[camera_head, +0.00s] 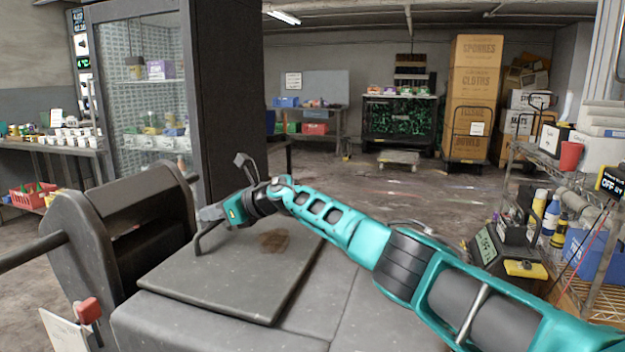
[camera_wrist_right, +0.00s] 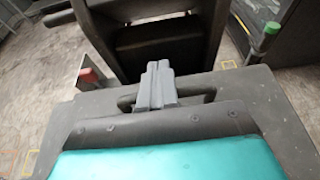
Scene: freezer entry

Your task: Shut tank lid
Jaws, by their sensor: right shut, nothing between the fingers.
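The tank lid, a flat dark grey plate (camera_head: 225,277), lies flat or nearly flat on the grey tank top (camera_head: 215,330); I cannot tell if it is fully seated. My right gripper (camera_head: 208,215) is just above this handle, shut and empty. In the right wrist view, the shut grey fingers (camera_wrist_right: 157,85) overlap the handle's opening in the picture; contact is unclear. My left gripper is not in view.
A dark upright housing (camera_head: 150,215) with a bar stands close beyond the lid's left edge. A red-topped part (camera_head: 88,310) is at the lower left. A glass-front cabinet (camera_head: 150,85) stands behind. A shelf with bottles (camera_head: 550,215) is at right. The floor behind is mostly open.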

